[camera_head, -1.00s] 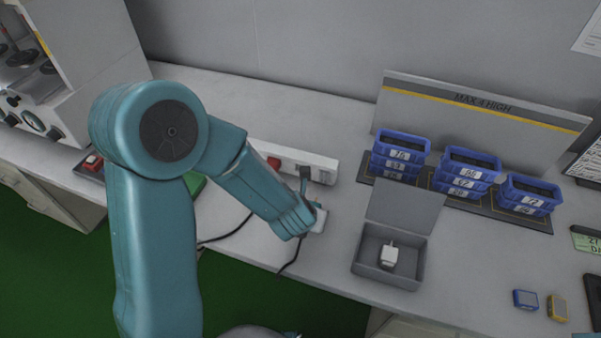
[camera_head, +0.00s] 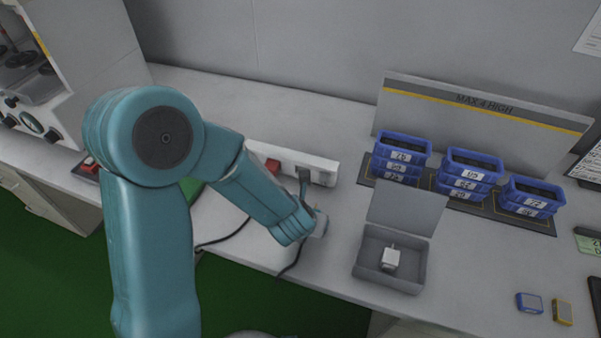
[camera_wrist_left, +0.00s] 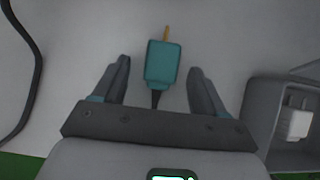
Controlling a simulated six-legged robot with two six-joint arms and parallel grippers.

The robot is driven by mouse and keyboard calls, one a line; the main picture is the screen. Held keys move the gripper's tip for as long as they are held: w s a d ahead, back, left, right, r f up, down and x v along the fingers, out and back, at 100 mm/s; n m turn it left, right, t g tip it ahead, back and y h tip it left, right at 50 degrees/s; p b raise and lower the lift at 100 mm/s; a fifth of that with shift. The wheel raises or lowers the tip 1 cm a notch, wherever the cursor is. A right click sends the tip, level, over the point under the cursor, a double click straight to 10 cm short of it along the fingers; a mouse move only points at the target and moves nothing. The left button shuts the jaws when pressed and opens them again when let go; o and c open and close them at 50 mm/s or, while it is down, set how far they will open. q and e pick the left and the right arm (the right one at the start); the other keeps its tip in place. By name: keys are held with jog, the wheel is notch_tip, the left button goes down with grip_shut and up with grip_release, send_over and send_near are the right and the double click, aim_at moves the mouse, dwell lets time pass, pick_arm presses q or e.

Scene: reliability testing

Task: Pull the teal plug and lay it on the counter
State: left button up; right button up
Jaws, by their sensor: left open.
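The teal plug (camera_wrist_left: 162,64) shows in the left wrist view with its brass-coloured prong pointing away from my wrist and its black cable running back toward the palm. It appears to lie on the pale counter (camera_wrist_left: 85,35). My left gripper (camera_wrist_left: 159,68) is open, with one finger on each side of the plug and a gap on both sides. In the head view my left gripper (camera_head: 312,228) is low over the counter in front of the white power strip (camera_head: 295,160), and the plug is mostly hidden there. My right gripper is not in view.
An open grey box (camera_head: 390,272) holding a white adapter (camera_head: 390,258) stands right of the gripper. Stacked blue bins (camera_head: 402,145) stand behind it. A black cable (camera_head: 225,238) crosses the counter's front edge. Small blue (camera_head: 529,302) and yellow (camera_head: 562,312) blocks lie at right.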

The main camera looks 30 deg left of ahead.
pick_arm(q)
jog(key=v, duration=1.6)
